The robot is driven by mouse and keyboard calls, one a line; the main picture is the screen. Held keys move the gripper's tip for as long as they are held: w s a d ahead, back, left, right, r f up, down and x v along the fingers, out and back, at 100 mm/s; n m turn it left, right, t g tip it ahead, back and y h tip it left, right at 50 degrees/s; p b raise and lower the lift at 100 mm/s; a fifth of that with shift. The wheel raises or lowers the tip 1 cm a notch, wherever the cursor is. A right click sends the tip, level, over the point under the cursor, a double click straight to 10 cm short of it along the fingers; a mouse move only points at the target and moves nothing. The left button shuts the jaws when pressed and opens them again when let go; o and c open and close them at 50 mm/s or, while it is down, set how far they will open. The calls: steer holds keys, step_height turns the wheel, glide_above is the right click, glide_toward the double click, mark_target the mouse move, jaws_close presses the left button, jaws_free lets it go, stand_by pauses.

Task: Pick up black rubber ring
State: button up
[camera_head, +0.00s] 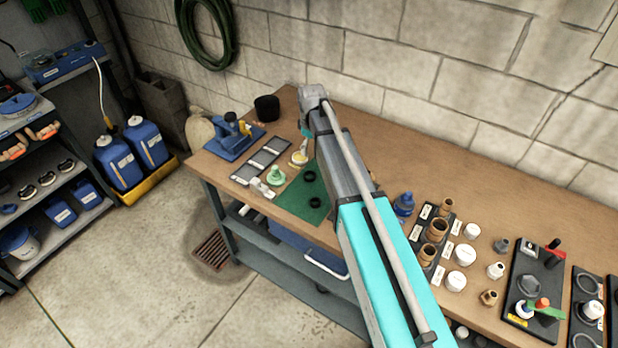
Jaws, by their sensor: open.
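Two small black rubber rings lie on a green mat (290,203) on the workbench. One black ring (310,176) is nearer the back of the mat and the other black ring (315,202) is nearer its front edge. They lie apart from each other, left of my arm. My arm reaches from the lower right up over the bench, and its far end is above the back of the mat. I cannot make out the fingers of my gripper; the arm hides that area.
A pale green fitting (276,176), a labelled dark tray (262,158), a blue tool (236,138) and a black cup (267,108) stand left of or behind the mat. A blue bottle (403,206) and several brown and white fittings are right of my arm. A block wall closes the back.

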steer(key=b, duration=0.8)
glide_above(310, 177)
steer(key=shift+s+d+f, duration=0.1)
steer(key=shift+s+f, duration=0.05)
steer(key=shift+f, duration=1.9)
steer(key=shift+s+d+f, duration=0.1)
steer(key=shift+f, duration=1.95)
steer(key=shift+w+a+f+b, duration=0.1)
steer(key=shift+a+f+b, duration=0.05)
steer(key=shift+f+b, duration=1.15)
steer(key=shift+w+a+f+b, duration=0.1)
steer(key=shift+f+b, duration=1.15)
steer(key=shift+f, duration=0.05)
steer(key=c, duration=0.9)
